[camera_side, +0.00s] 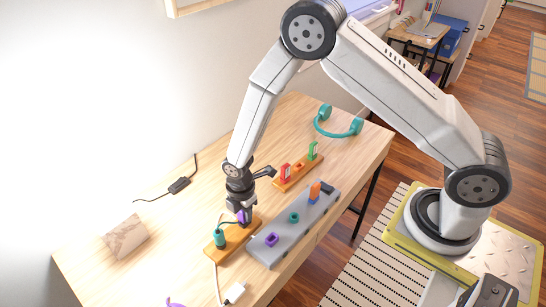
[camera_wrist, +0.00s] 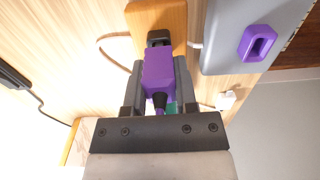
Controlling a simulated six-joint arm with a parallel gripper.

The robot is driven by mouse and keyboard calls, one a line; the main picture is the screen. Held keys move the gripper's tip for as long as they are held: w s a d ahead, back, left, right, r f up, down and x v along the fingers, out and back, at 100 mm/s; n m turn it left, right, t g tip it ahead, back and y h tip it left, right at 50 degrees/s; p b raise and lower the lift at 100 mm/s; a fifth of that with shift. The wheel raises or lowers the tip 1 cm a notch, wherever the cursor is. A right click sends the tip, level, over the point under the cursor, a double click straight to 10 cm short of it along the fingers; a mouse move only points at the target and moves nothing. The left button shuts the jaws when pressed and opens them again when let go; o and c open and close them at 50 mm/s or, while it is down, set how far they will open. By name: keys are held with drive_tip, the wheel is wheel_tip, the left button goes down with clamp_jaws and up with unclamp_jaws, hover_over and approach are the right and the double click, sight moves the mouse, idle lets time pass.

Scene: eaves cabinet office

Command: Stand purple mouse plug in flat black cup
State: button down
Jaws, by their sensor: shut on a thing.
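The purple mouse plug (camera_wrist: 158,72) is between the fingers of my gripper (camera_wrist: 158,85), which is shut on it. In the side view the plug (camera_side: 241,215) hangs below my gripper (camera_side: 241,206), over one end of a brown wooden board (camera_side: 232,239). The flat black cup (camera_wrist: 159,36) shows in the wrist view on that board, just past the plug's far end. The plug and fingers hide part of it. I cannot tell whether the plug touches the cup or is inside it.
A teal plug (camera_side: 219,238) stands on the same board. Beside it is a grey board (camera_side: 270,256) with a purple socket (camera_side: 271,240), a teal socket (camera_side: 294,217) and an orange plug (camera_side: 315,190). A second wooden rack (camera_side: 297,176) and teal headphones (camera_side: 339,132) lie farther back.

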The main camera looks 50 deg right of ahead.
drive_tip(key=shift+f, duration=0.25)
drive_tip(key=shift+c, duration=1.6)
unclamp_jaws()
drive_tip(key=shift+r, duration=0.1)
drive_tip(key=shift+r, duration=3.85)
